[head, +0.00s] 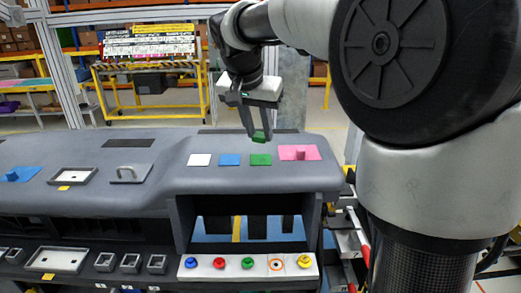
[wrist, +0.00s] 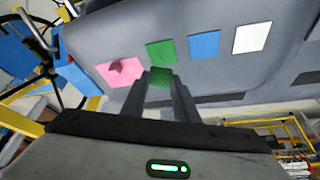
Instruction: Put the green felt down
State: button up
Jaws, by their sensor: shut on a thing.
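My gripper (head: 258,137) is above the dashboard module (head: 220,180), its fingers pointing down. It is shut on the green felt (head: 259,138), a small green piece between the fingertips. In the wrist view the green felt (wrist: 160,76) shows between the two fingers. A flat green square (head: 260,160) lies on the dashboard top just below the held piece, with a visible gap between them. In the wrist view this green square (wrist: 160,51) shows just beyond the fingertips.
A blue square (head: 229,159) and a white square (head: 200,160) lie left of the green square. A pink square (head: 312,153) with a raised pink piece lies to its right. A metal handle (head: 128,173) stands farther left. Colored knobs (head: 247,263) line the lower front panel.

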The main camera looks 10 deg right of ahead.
aim_at(258, 142)
jog(key=shift+f, duration=2.65)
jog(key=shift+f, duration=0.1)
jog(key=o, duration=1)
jog(key=shift+r, duration=0.3)
jog(key=v, duration=1.1)
jog(key=shift+s+a+r, duration=0.1)
jog(key=shift+s+r, duration=0.05)
jog(key=shift+r, duration=0.1)
